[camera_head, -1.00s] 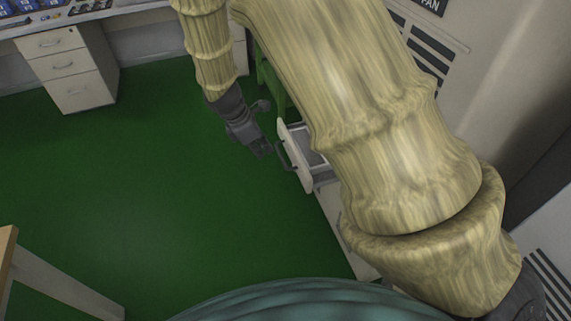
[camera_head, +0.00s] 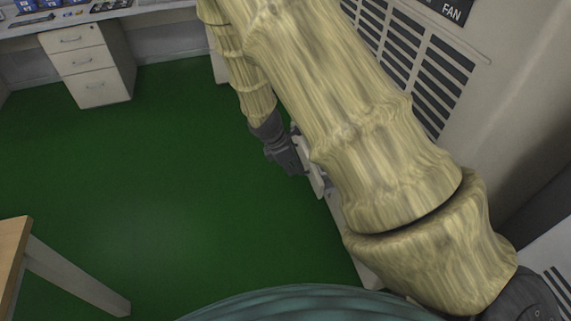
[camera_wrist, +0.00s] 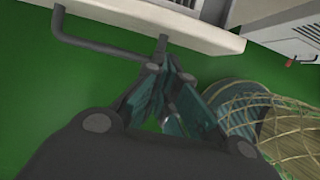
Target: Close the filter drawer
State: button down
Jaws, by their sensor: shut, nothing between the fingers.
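The filter drawer (camera_head: 316,181) shows as a narrow pale front low on the cabinet side in the head view, mostly hidden by my arm. Its white front (camera_wrist: 185,22) and dark bar handle (camera_wrist: 100,43) cross the top of the wrist view. My gripper (camera_head: 296,170) is shut and empty beside the drawer front. In the wrist view my gripper (camera_wrist: 165,75) has its fingertips just below the right end of the handle, close to the front. I cannot tell whether they touch. How far the drawer stands out is hidden.
A grey cabinet with dark vents and a FAN label (camera_head: 450,12) stands at the right. A white drawer unit (camera_head: 90,65) stands at the back left under a desk. A wooden-topped table (camera_head: 14,245) is at the lower left. The green floor (camera_head: 170,180) between is clear.

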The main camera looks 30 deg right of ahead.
jog(key=shift+s+d, duration=0.25)
jog(key=shift+d, duration=0.7)
